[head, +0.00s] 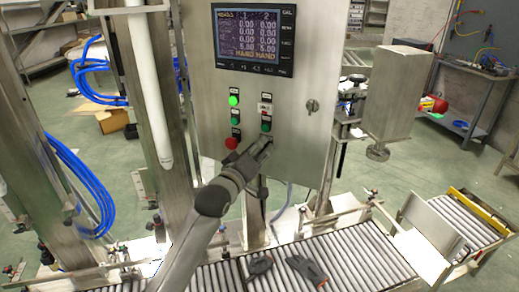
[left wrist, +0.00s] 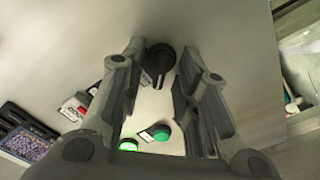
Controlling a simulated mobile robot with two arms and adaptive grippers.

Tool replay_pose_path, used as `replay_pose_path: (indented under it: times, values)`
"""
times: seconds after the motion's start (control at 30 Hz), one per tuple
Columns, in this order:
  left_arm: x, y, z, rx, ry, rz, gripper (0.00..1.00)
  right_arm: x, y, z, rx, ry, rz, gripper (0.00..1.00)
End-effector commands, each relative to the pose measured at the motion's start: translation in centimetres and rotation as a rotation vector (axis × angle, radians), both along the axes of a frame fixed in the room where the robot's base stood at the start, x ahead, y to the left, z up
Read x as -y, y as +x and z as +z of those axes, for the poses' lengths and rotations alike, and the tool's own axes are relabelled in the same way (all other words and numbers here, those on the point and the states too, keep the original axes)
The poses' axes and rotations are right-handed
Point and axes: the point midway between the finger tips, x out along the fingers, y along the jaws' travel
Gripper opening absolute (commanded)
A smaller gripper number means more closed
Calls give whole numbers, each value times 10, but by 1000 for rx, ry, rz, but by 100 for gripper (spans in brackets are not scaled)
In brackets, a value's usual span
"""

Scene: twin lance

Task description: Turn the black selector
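The black selector (left wrist: 158,64) is a round dark knob on the steel panel face. In the left wrist view it sits between the two fingers of my left gripper (left wrist: 160,58), near their tips. The fingers are apart, with a visible gap on each side of the knob; I cannot tell how far the tips are from the panel. In the head view my left gripper (head: 264,146) is at the panel just below a green button (head: 266,127), and it hides the selector there. My right gripper is not in view.
The steel panel (head: 300,150) also carries a display (head: 254,38), a lit green button (head: 234,100), a red button (head: 231,143) and a key switch (head: 312,105). A roller conveyor (head: 355,262) with two dark items runs below. A white pole (head: 150,90) stands left.

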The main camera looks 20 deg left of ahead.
Motion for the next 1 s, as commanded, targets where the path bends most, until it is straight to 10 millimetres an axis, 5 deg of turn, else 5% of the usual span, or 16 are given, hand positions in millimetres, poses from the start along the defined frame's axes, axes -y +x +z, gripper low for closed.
replay_pose_path:
  times: [0.27, 0.53, 1.0]
  values:
    - [0, 1, 0, 0, 0, 0, 29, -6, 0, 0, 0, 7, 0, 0]
    - [0, 1, 0, 0, 0, 0, 0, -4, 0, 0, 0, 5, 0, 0]
    - [1, 1, 1, 17, 126, 0, 0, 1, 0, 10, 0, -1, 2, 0]
